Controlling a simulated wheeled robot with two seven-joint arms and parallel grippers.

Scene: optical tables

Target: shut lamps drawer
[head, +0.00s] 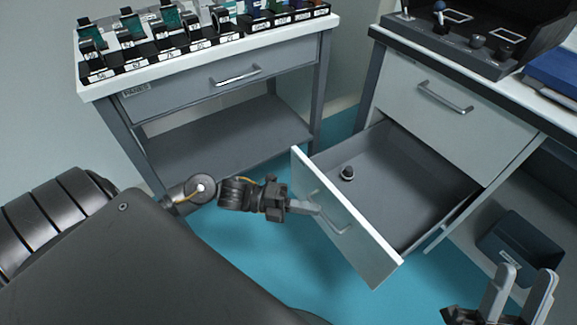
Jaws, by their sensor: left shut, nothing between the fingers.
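A grey lower drawer (400,205) stands pulled out of the right-hand bench. Its pale front panel (345,230) faces the lower left and carries a bar handle. No label can be read on it, so I cannot tell from lettering that it is the lamps drawer. A small dark round object with a pale base (347,173) sits inside, near the front panel. My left gripper (314,208) is shut and empty at the outer face of the panel, beside the handle; I cannot tell if it touches. My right gripper (527,272) is open and empty at the lower right.
The upper drawer (445,105) of the right bench is shut. A dark blue bin (520,248) stands on that bench's lower shelf. A left bench (92,92) holds several labelled slots and has a shut drawer (190,95). Teal floor lies below the open drawer.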

